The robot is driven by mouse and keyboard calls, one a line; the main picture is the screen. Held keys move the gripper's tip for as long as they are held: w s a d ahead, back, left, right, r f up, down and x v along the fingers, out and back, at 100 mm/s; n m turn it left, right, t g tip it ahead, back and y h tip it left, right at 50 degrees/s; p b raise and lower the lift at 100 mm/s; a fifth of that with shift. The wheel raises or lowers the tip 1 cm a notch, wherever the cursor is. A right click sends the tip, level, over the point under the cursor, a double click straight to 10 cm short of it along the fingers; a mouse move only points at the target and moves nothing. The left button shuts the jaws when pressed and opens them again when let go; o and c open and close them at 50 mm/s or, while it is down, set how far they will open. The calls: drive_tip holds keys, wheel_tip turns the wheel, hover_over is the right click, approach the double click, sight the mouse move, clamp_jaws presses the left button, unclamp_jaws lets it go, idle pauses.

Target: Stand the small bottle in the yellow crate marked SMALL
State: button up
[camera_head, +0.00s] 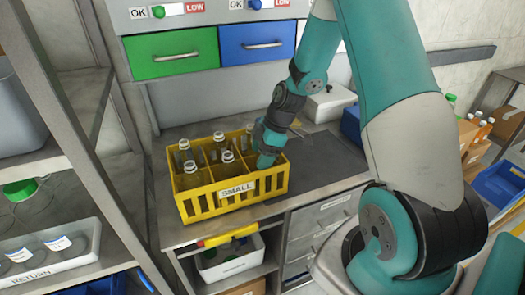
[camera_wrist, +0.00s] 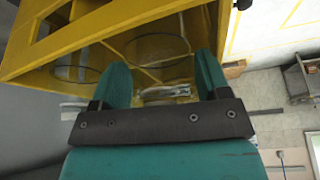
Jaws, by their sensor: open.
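The yellow crate (camera_head: 233,203), marked SMALL on its front, stands on the grey worktop. Several clear bottles with bare necks stand in it, such as one at its front left (camera_head: 190,178). My gripper (camera_head: 267,158) is low at the crate's right end, its fingertips hidden there. In the wrist view my gripper (camera_wrist: 163,80) is open, its two teal fingers spread over the crate (camera_wrist: 80,35). A clear bottle (camera_wrist: 165,92) shows its pale rim between the fingers. I cannot tell whether either finger touches it.
The dark mat (camera_head: 325,160) on the worktop right of the crate is clear. Green (camera_head: 170,53) and blue (camera_head: 257,43) drawers hang above at the back. A white bin (camera_head: 230,262) sits on the shelf below. A white RETURN tray (camera_head: 50,260) with bottles is at left.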

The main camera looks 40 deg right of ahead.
drive_tip(key=b+v, duration=0.2)
drive_tip(key=v, duration=0.9)
drive_tip(key=s+a+r+m+g, duration=0.1)
drive_tip(key=s+a+r, duration=0.2)
drive_tip(key=a, duration=0.5)
drive_tip(key=s+a+r+m, duration=0.1)
drive_tip(key=s+a+r, duration=0.3)
drive_tip(key=a, duration=0.5)
drive_tip(key=s+a+r+m+g, duration=0.1)
drive_tip(key=s+a+m, duration=0.2)
drive_tip(key=s+a, duration=0.6)
drive_tip(key=s, duration=0.4)
drive_tip(key=shift+s+m, duration=0.2)
drive_tip(key=shift+m, duration=0.1)
drive_tip(key=shift+d, duration=0.1)
